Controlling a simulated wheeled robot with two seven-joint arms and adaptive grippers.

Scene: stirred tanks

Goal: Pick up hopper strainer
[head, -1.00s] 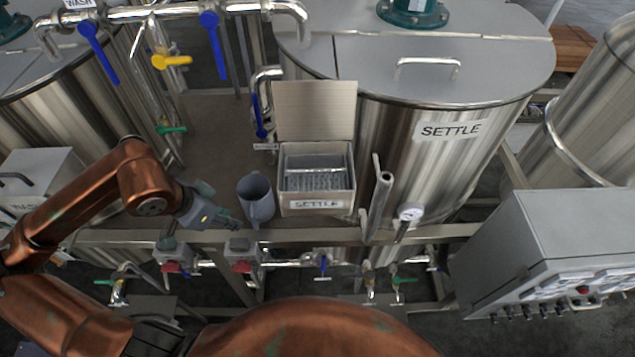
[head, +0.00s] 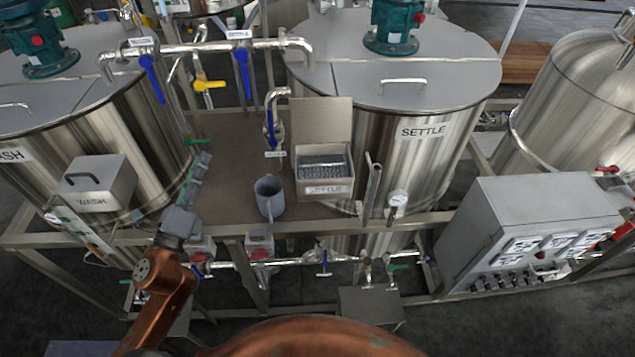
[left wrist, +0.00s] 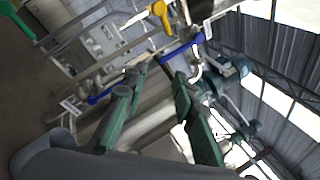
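The hopper strainer (head: 323,170) looks like a grey perforated metal basket. It sits inside the open box hopper labelled SETTLE (head: 326,190), whose lid (head: 322,120) stands up at the back. The strainer is not identifiable in the left wrist view. My right gripper is not in view.
A closed box hopper (head: 100,185) is at the left. Pipes with blue-handled valves (head: 242,75) run above. The SETTLE tank (head: 425,150) stands behind right, a control panel (head: 540,235) at the right.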

